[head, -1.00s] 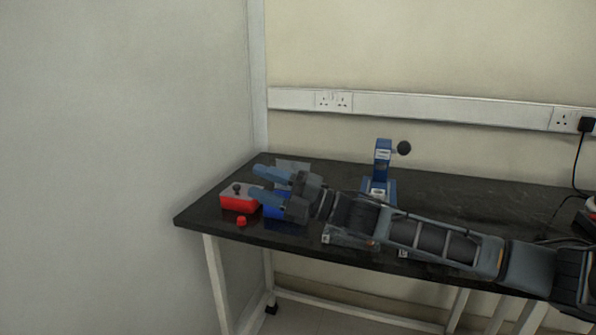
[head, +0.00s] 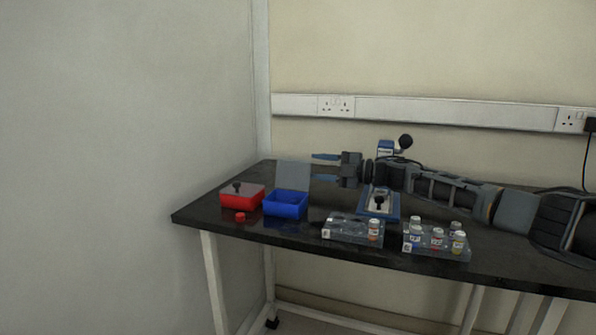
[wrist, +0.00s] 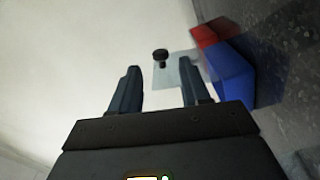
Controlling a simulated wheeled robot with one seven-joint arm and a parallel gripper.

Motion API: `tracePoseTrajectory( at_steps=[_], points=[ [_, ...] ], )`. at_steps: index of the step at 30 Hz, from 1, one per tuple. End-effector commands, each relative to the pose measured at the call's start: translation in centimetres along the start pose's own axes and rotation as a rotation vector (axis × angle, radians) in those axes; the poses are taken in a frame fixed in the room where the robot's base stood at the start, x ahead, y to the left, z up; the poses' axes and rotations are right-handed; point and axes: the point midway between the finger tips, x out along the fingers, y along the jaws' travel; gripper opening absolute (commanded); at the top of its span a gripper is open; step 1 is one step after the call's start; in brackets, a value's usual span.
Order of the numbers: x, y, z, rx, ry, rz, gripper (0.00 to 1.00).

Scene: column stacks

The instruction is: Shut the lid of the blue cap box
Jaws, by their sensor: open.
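The blue cap box (head: 286,209) stands on the black table. Its clear lid (head: 293,176) is raised upright at the box's back edge. In the wrist view the blue box (wrist: 231,76) is at the right and the lid (wrist: 183,72), with its dark knob (wrist: 160,55), shows beyond my fingertips. My gripper (head: 322,166) is open and empty, behind and to the right of the lid in the head view. Its two fingers point left in that view. In the wrist view my gripper (wrist: 160,85) shows a clear gap between its fingers.
The red box (head: 241,200) with a dark knob stands left of the blue box, with a red cap (head: 240,217) in front. Two clear racks (head: 345,229) with vials and a blue press stand (head: 379,204) are to the right. The left wall is close to the table.

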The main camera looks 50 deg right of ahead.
Motion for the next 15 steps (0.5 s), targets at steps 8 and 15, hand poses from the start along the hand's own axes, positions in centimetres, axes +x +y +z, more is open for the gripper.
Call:
tracePoseTrajectory(
  at_steps=[8,15],
  points=[
    [4.3,-0.1,-0.1,0.000,0.002,-0.001,0.46],
    [6.8,-0.1,-0.1,0.000,0.001,0.000,0.46]
  ],
)
